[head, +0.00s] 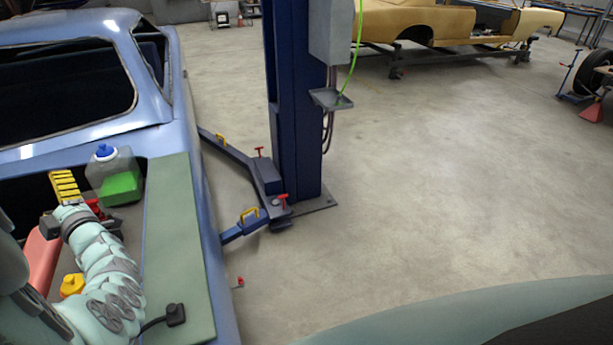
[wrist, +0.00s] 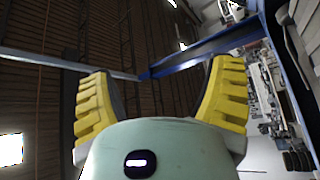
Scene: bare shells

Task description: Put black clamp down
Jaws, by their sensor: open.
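A small black object with a thin curved bar (head: 176,314), which looks like the black clamp, lies on the green board (head: 178,215) at the bottom of the head view. My arm partly hides the bar's left end. My gripper (head: 64,184), with yellow ribbed fingers, is well beyond the clamp, near the jug. In the wrist view my gripper (wrist: 163,70) has its fingers wide apart with nothing between them, and it faces the ceiling. The clamp does not show in the wrist view.
A jug with a blue cap and green liquid (head: 120,186) stands right of my gripper. A salmon-red object (head: 42,258) and a small yellow one (head: 71,285) are beside my arm. The blue car body (head: 160,90) surrounds this. A blue lift post (head: 292,110) stands right; the board's middle is clear.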

